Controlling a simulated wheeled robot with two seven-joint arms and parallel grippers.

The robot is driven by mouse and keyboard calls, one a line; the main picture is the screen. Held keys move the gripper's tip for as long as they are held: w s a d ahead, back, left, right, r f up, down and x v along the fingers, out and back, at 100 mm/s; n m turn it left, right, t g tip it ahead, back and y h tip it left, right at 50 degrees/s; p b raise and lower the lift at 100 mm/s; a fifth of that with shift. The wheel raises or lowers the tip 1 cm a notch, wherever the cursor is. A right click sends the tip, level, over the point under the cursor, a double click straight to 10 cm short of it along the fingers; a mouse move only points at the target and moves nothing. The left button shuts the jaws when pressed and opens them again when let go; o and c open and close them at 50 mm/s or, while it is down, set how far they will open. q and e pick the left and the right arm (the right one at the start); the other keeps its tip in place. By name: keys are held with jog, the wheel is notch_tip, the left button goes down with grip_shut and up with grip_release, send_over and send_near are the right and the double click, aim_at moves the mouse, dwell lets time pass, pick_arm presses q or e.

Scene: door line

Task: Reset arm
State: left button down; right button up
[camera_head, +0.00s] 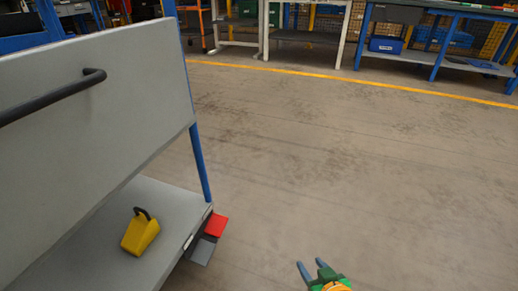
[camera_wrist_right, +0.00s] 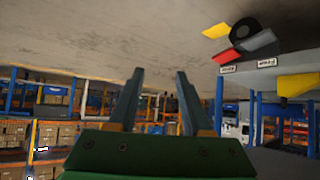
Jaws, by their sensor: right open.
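My right gripper (camera_head: 313,271) shows at the bottom of the head view, over bare floor, with its two fingers apart and nothing between them. In the right wrist view the same gripper (camera_wrist_right: 160,85) has its fingers spread and empty. My left gripper is not in the head view. A grey cart panel (camera_head: 90,95) with a dark bar handle (camera_head: 50,97) stands at the left of the head view, well apart from my right gripper.
A yellow block with a dark loop (camera_head: 139,236) sits on the cart's lower shelf (camera_head: 170,200). Red (camera_head: 216,225) and grey pedals (camera_head: 203,251) stick out at the shelf's corner. Workbenches (camera_head: 440,62) line the back beyond a yellow floor line (camera_head: 350,79). The middle floor is clear.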

jog(key=s+d+f+g+h+p, duration=0.1)
jog(key=s+f+g+p, duration=0.15)
jog(key=s, duration=0.25)
jog(key=s+d+f+g+p, duration=0.1)
jog(key=s+g, duration=0.2)
jog(key=s, duration=0.2)
jog(key=s+d+f+g+h+p, duration=0.1)
jog(key=s+d+f+g+p, duration=0.1)
jog(key=s, duration=0.4)
pick_arm(q)
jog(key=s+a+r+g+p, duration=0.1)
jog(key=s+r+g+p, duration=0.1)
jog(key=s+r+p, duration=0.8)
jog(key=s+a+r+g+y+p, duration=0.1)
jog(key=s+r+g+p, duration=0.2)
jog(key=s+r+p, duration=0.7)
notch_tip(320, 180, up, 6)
jog(key=p, duration=1.5)
jog(key=shift+p, duration=0.3)
pick_arm(e)
jog(key=s+d+r, duration=0.1)
jog(key=s+r, duration=0.5)
jog(key=r, duration=0.4)
jog(key=s+d+r+g, duration=0.1)
jog(key=s+r, duration=0.6)
jog(key=r, duration=0.3)
jog(key=shift+s, duration=0.15)
jog(key=shift+g, duration=0.25)
